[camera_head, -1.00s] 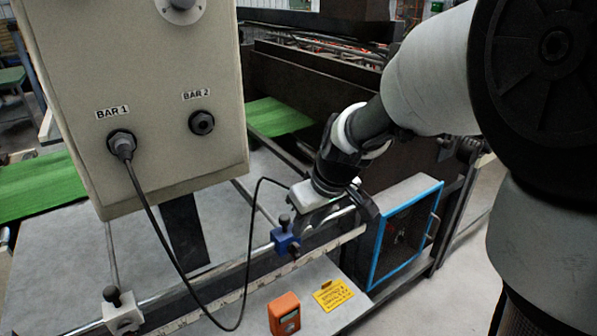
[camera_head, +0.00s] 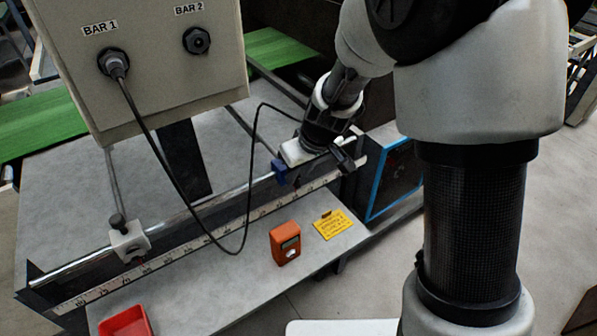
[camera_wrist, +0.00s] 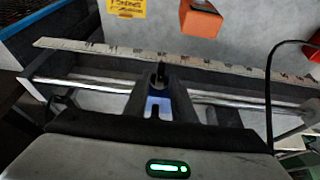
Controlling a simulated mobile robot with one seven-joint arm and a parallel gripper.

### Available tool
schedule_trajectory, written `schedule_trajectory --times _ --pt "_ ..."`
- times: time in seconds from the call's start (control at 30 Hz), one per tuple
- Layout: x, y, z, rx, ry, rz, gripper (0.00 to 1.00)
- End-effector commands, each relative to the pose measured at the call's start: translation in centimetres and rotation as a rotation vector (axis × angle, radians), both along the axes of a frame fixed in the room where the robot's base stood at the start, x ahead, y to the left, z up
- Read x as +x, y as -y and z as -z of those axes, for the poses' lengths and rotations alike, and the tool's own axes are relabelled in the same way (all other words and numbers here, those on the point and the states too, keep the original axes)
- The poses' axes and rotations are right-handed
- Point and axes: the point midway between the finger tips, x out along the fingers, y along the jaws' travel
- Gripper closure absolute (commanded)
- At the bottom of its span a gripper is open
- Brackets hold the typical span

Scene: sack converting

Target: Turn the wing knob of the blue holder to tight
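The blue holder (camera_head: 279,172) sits on the metal rail at its right part, close to my gripper (camera_head: 300,165), whose body hides much of it in the head view. In the wrist view the blue holder (camera_wrist: 158,105) shows between my two dark fingers (camera_wrist: 160,92), with its black wing knob (camera_wrist: 159,74) standing near the fingertips. The fingers are apart, with a gap around the knob; I see no clear contact. The knob's exact turn angle is too small to read.
A white holder (camera_head: 129,242) is farther left on the rail, beside a ruler strip (camera_head: 195,240). A black cable (camera_head: 172,232) loops from BAR 1 across the rail. An orange device (camera_head: 285,243), yellow label (camera_head: 332,223) and red tray (camera_head: 126,323) lie on the front table.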

Motion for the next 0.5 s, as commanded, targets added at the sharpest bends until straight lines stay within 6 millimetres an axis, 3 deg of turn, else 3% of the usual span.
schedule_trajectory --times 0.03,0.1,0.5 --pt "0.00 0.00 -0.01 0.000 0.000 0.000 0.86" --pt "0.00 0.00 -0.01 0.000 0.000 0.000 0.98" --pt "0.26 0.37 0.55 0.057 -0.036 0.004 0.99"
